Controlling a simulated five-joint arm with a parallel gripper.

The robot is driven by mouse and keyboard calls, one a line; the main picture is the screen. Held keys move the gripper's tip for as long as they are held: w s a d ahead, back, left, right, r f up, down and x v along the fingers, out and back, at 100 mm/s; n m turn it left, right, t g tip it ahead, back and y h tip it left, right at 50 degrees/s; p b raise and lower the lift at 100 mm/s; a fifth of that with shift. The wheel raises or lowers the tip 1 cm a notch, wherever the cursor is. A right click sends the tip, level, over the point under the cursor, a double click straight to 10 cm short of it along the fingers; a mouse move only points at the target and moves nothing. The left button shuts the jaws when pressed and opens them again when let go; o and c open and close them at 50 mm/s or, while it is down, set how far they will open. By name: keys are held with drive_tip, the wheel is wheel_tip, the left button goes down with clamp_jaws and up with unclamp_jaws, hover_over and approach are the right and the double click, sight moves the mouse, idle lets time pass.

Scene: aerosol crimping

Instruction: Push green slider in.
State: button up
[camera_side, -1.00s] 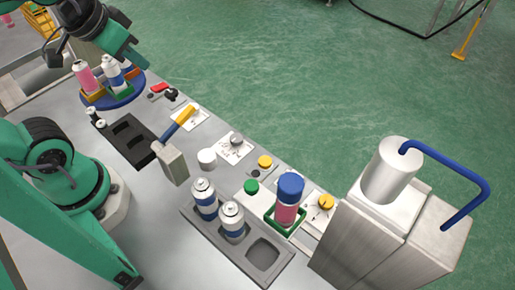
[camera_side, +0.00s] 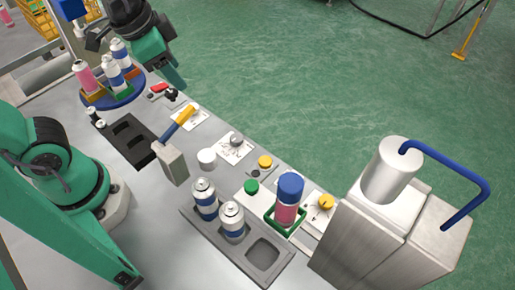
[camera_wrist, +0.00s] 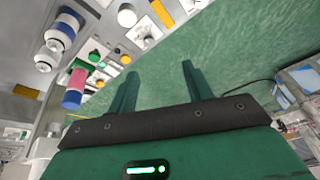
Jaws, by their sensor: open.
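A green square slider (camera_side: 269,221) sits at the front right beside the grey press, and a pink can with a blue cap (camera_side: 290,190) stands upright in it. The can also shows in the wrist view (camera_wrist: 74,88), at the left. A round green knob (camera_side: 251,187) is just left of the slider. My gripper (camera_side: 177,78) is at the upper left, in the air beside the blue turntable and far from the slider. In the wrist view my gripper (camera_wrist: 160,68) is open, with nothing between its fingers.
The grey press (camera_side: 365,235) with a blue pipe stands right of the slider. A grey tray (camera_side: 187,212) holds two white-and-blue cans. A blue turntable (camera_side: 133,97) carries several cans. A blue lever with a yellow grip (camera_side: 187,115) rises mid-table. Open green floor lies beyond.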

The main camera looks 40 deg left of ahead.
drive_tip(key=w+d+f+m+g, duration=0.2)
drive_tip(key=d+f+m, duration=0.3)
drive_tip(key=d, duration=0.5)
drive_tip(key=m+g, duration=0.2)
drive_tip(key=m, duration=0.6)
hover_over(252, 185)
drive_tip(key=shift+y, duration=0.4)
wheel_tip(252, 185, down, 6)
drive_tip(key=shift+a+f, duration=0.1)
drive_tip(key=shift+f, duration=0.05)
drive_tip(key=shift+f, duration=3.75)
clamp_jaws()
